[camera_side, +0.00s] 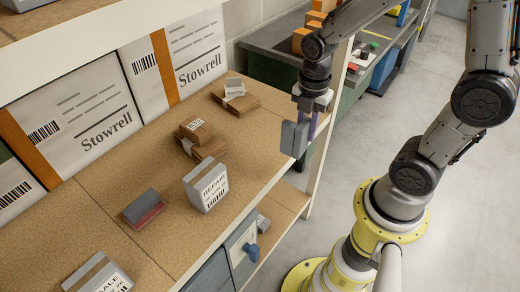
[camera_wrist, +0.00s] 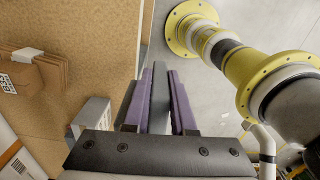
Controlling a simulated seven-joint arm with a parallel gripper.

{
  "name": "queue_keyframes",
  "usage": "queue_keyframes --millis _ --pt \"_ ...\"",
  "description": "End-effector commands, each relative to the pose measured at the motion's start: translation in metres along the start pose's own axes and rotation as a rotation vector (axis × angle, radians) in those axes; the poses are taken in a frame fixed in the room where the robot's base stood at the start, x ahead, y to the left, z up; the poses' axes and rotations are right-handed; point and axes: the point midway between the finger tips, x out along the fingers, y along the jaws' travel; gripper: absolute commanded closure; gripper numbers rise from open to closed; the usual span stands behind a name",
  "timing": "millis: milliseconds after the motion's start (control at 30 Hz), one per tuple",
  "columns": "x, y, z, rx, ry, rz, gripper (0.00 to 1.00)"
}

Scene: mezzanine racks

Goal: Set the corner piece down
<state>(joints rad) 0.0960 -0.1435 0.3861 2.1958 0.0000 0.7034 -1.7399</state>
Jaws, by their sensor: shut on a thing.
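The corner piece (camera_side: 292,137) is grey, with flat faces meeting at an angle. My gripper (camera_side: 312,120) is shut on it and points down, holding it near the front edge of the tan shelf board (camera_side: 255,150) in the side view. In the wrist view, one grey wall of the corner piece (camera_wrist: 158,100) sits between the purple fingers of my gripper (camera_wrist: 160,76). Another grey part shows left of the fingers, beside the board's edge. The side view does not clearly show whether the piece touches the board.
On the board are a grey-and-white box marked REPAIR (camera_side: 206,185), a grey-and-red block (camera_side: 144,207), folded brown cartons (camera_side: 205,146) and another carton stack (camera_side: 238,102). A pale rack post (camera_side: 328,125) stands right of the gripper. Bare board lies between the cartons and the front edge.

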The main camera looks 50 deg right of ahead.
Motion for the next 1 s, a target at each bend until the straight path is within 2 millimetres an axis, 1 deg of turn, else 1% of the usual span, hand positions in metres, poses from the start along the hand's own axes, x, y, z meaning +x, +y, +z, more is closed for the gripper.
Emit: queue_keyframes --millis 33,67,100,200,567,667,733,1000 --pt "-0.008 -0.007 0.002 -0.007 -0.001 0.006 1.00" --pt "-0.012 -0.010 0.003 0.000 -0.001 0.006 1.00" --pt "-0.017 -0.012 0.005 0.010 -0.001 0.006 1.00" --pt "-0.023 -0.011 0.007 0.021 0.000 0.002 1.00" --pt "-0.022 -0.008 0.009 0.026 0.000 -0.001 1.00" --pt "-0.017 0.002 0.011 0.026 0.001 -0.003 1.00" --pt "-0.011 0.014 0.013 0.026 0.001 -0.005 1.00" --pt "0.014 0.070 0.025 0.026 0.001 -0.003 1.00"
